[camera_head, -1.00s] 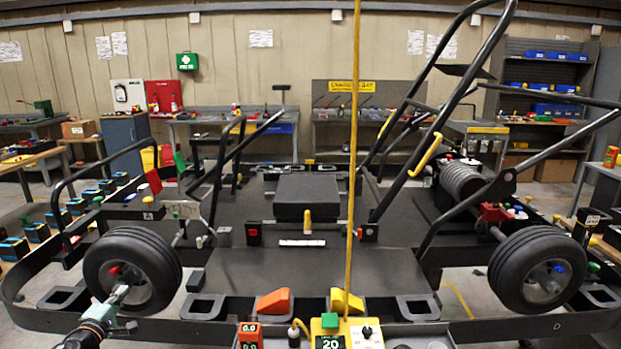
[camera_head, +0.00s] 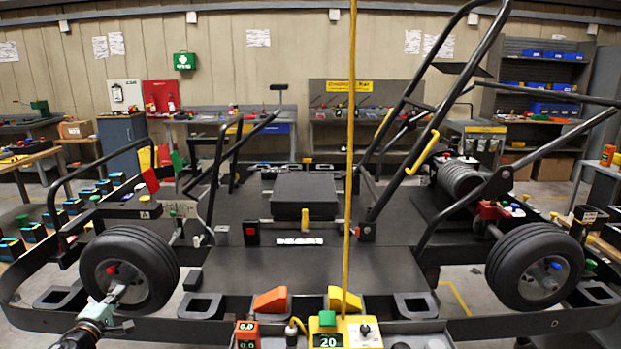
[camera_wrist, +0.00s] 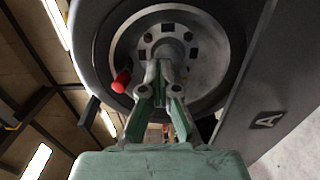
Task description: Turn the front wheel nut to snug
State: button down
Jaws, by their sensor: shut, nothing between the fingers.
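A black-tyred kart wheel (camera_head: 145,260) with a grey rim stands at the left in the head view. It fills the top of the wrist view (camera_wrist: 105,50). A red-ended knob or lever (camera_wrist: 121,82) sticks out at the left of the rim; it also shows in the head view (camera_head: 111,268). A round grey hub (camera_wrist: 168,48) with dark square marks around it is at the rim's centre. My gripper (camera_wrist: 164,66) is shut and empty, its tips just in front of the hub. I cannot tell whether they touch it. The fingers partly hide the hub centre, and no separate nut is clear.
A second wheel (camera_head: 535,268) with a blue knob stands at the right. The dark kart frame rail (camera_head: 200,330) runs in front of the left wheel. A yellow pole or cable (camera_head: 349,150) rises mid-view above a yellow box (camera_head: 345,330). Small devices stand at the far left.

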jog(key=shift+f+b, duration=1)
jog(key=shift+b, duration=1.25)
jog(key=shift+a+f+b, duration=0.1)
jog(key=shift+f+b, duration=0.15)
jog(key=shift+b, duration=0.45)
jog(key=s+b, duration=0.2)
jog(key=s, duration=0.4)
jog(key=shift+d+f, duration=0.2)
jog(key=shift+d, duration=0.15)
jog(key=shift+r, duration=0.15)
